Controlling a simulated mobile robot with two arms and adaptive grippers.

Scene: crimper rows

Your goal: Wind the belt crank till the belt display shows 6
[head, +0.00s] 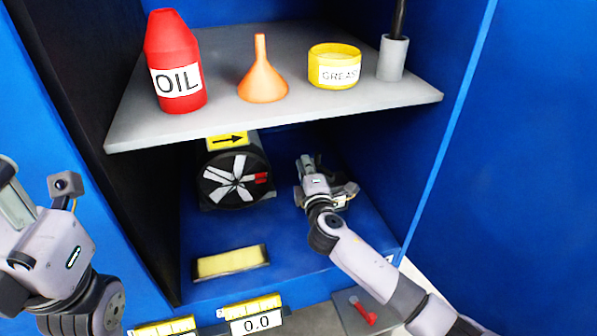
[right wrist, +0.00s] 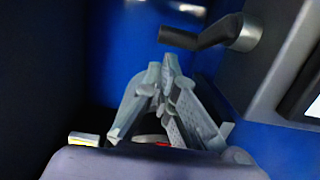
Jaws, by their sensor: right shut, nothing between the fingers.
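My right gripper (head: 307,161) reaches into the lower bay of the blue cabinet, shut and empty. In the right wrist view its closed fingertips (right wrist: 168,62) are just below a dark crank handle (right wrist: 195,38) on a grey hub and appear apart from it. In the head view the crank is mostly hidden behind my gripper. A small white panel (head: 340,202) shows partly beside my wrist; its reading is unclear. A display reading 0.0 (head: 257,324) is at the front bottom; I cannot tell whether it is the belt display. My left gripper (head: 14,205) is cut off at the left edge.
A grey shelf (head: 130,137) overhangs the bay, holding an oil bottle (head: 177,65), funnel (head: 262,75), grease tub (head: 334,66) and grey cup (head: 392,60). A spoked wheel (head: 233,180) is left of my right gripper. A red lever (head: 365,312) sits lower right.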

